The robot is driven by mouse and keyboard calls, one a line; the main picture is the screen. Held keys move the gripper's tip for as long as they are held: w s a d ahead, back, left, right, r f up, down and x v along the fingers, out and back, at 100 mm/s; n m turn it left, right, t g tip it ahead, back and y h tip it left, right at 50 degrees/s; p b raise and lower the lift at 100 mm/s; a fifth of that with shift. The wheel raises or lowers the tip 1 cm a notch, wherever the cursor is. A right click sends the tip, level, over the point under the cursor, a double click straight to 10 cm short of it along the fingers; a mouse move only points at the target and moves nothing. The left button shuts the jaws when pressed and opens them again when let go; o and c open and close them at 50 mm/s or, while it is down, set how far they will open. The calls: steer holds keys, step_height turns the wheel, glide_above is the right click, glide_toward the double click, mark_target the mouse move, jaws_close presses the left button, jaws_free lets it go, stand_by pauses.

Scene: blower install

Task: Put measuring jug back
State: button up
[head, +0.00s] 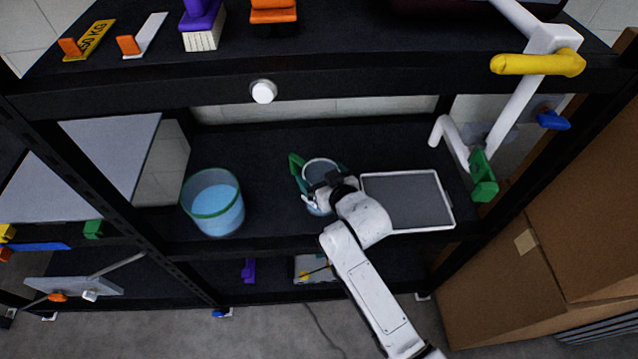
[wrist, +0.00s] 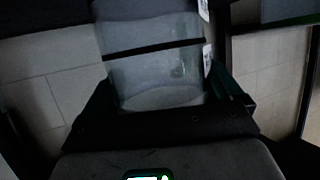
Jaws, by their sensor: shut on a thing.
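The measuring jug (head: 321,168) is a clear, see-through vessel over the middle shelf. A green part (head: 297,163), perhaps its handle, shows on its left side. My gripper (head: 325,192) is shut on the jug from the front. In the wrist view the jug's clear wall (wrist: 160,70) with a dark band across it stands between my dark fingers (wrist: 165,115). The jug looks close to upright. I cannot tell whether its base touches the shelf; my gripper hides part of it.
The middle shelf (head: 262,165) holds a clear bucket (head: 214,203) with a green band at left and a grey tray (head: 408,200) at right. The upper shelf's edge (head: 190,92) is above. A white pipe with a yellow handle (head: 538,65) and cardboard boxes (head: 575,200) stand at right.

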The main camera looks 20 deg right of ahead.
mark_target(314, 178)
steer(key=shift+w+a+f, duration=0.1)
steer(key=shift+w+f, duration=0.3)
steer(key=shift+f, duration=1.6)
steer(key=shift+f+b, duration=0.1)
steer(key=shift+b, duration=0.25)
steer(key=shift+f, duration=0.15)
steer(key=o, duration=1.7)
steer(key=shift+o, duration=0.2)
